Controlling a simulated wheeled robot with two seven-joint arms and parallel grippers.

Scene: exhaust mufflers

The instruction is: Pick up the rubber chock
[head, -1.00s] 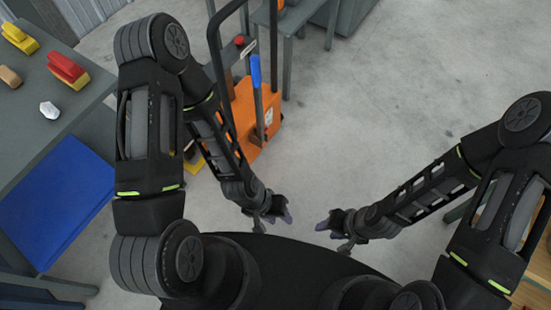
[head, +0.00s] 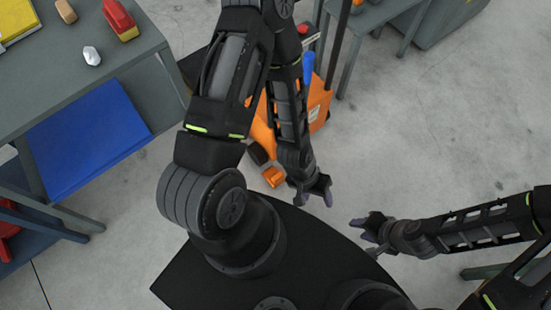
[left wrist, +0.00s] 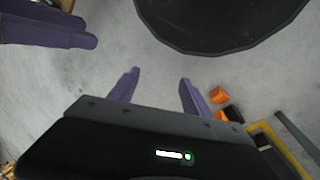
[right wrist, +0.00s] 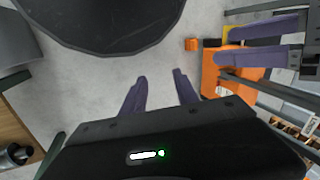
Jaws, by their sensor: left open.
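I cannot make out a rubber chock for certain in any view. A small dark piece (head: 257,153) with an orange piece (head: 273,176) is on the floor by the orange cart, partly behind my left arm; dark and orange pieces (left wrist: 232,112) also show in the left wrist view. My left gripper (head: 317,191) is open and empty, above the floor in front of my base. My right gripper (head: 363,228) is open and empty to its right, facing it. Both grippers' fingers stand apart in their wrist views, with bare floor between them.
A grey bench (head: 135,53) at the left bears a red-and-yellow block (head: 120,19), a tan block (head: 66,11), a white lump (head: 92,56) and a yellow item (head: 14,24). A blue panel (head: 90,137) lies below. The orange cart (head: 318,109) stands behind my left arm. Open floor lies right.

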